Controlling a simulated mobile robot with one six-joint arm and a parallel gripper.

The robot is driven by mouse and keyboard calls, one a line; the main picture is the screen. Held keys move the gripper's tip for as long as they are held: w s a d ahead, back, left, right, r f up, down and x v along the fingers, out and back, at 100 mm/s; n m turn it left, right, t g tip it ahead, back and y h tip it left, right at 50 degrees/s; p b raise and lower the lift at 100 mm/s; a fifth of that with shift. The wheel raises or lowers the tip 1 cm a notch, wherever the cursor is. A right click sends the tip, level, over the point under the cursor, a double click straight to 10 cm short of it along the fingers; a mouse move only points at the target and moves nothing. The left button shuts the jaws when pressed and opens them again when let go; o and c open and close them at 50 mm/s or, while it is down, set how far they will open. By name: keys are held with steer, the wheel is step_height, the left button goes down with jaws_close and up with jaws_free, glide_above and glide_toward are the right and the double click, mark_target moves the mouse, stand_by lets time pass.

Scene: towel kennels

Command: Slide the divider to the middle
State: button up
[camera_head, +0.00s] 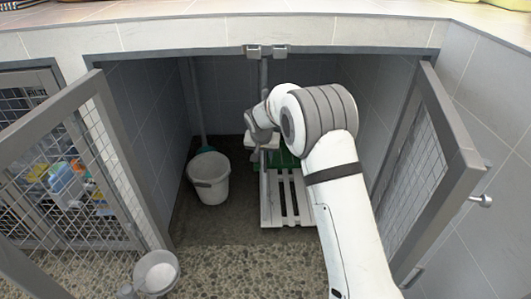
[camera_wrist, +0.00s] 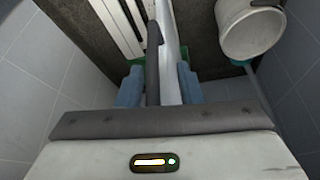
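The divider (camera_head: 263,76) is a thin panel seen nearly edge-on inside the open kennel, hanging below a pair of grey brackets (camera_head: 266,51) at the top of the opening. My gripper (camera_wrist: 161,88) reaches in at the divider. In the wrist view the divider's pale panel (camera_wrist: 171,50) and a dark upright handle bar (camera_wrist: 152,65) pass between the two blue-grey fingers. The fingers are apart, one on each side, with the bar close to the left finger. In the head view my arm hides the gripper's contact and part of the divider.
A white bucket (camera_head: 208,180) stands left of the divider, with a teal-ended broom (camera_head: 197,110) behind it. A white slatted platform (camera_head: 289,200) lies to the right. Mesh doors stand open at left (camera_head: 90,165) and right (camera_head: 428,165). A small pale bowl (camera_head: 156,272) is in front.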

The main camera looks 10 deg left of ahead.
steer(key=p+v, duration=0.2)
steer(key=v, duration=0.5)
steer(key=shift+r+p, duration=0.35)
steer(key=shift+r, duration=0.05)
steer(key=shift+s, duration=0.15)
